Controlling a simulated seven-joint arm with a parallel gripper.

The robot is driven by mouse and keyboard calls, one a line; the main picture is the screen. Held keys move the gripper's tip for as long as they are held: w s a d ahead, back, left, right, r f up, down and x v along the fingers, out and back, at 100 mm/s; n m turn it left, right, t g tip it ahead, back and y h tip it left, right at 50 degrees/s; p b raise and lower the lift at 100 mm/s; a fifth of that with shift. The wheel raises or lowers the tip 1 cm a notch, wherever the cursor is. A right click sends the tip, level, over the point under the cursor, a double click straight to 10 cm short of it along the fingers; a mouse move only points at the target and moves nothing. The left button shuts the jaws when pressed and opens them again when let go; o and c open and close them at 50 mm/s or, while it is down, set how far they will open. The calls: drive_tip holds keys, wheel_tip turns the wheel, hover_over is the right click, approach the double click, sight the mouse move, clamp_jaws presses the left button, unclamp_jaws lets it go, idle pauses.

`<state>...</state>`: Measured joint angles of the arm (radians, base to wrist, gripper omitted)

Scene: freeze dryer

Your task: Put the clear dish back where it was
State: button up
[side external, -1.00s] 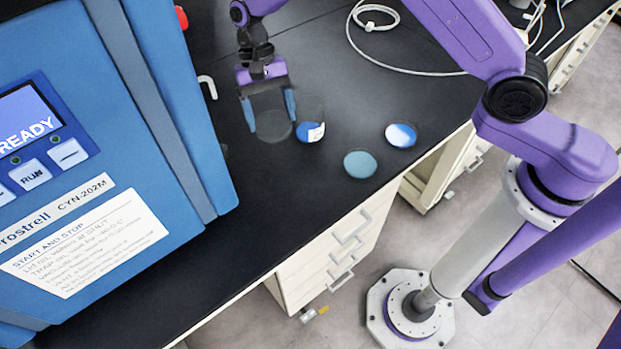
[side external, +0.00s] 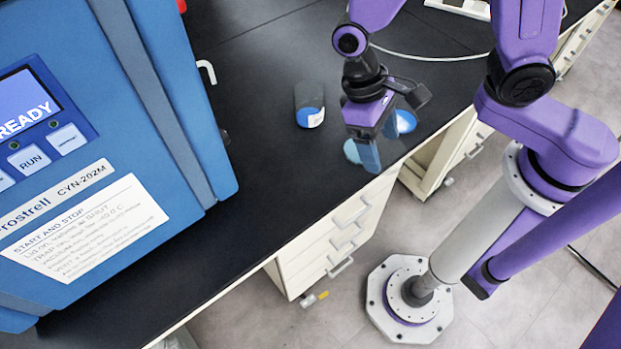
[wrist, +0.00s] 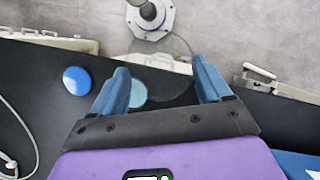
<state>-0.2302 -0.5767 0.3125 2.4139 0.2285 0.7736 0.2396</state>
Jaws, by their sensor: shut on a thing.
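My gripper (side external: 370,160) is shut on the clear dish (wrist: 174,90), which shows only as a faint see-through shape with a dark rim between the two blue fingers in the wrist view (wrist: 160,70). In the side view the dish is hard to make out. The gripper is over the bench near its front edge, above or beside a pale teal disc (side external: 351,150) that it partly hides. The teal disc also shows between the fingers in the wrist view (wrist: 138,94). I cannot tell how high the dish is above the bench.
A clear jar with blue contents (side external: 309,104) stands to the left. The blue freeze dryer (side external: 150,110) fills the left side.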

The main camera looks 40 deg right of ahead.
drive_tip(key=shift+w+a+f, duration=0.1)
drive_tip(key=shift+f, duration=0.1)
drive_tip(key=w+a+f, duration=0.4)
drive_tip(key=w+a, duration=0.1)
drive_tip(key=w, duration=0.1)
hover_over(311, 182)
drive_tip(key=w, duration=0.1)
wheel_tip(311, 182, down, 5)
drive_tip(key=shift+a+f, duration=0.1)
drive_tip(key=shift+w+a+f, duration=0.15)
drive_tip(key=shift+f, duration=1.55)
drive_tip(key=shift+f, duration=0.15)
drive_tip(key=o, duration=1.1)
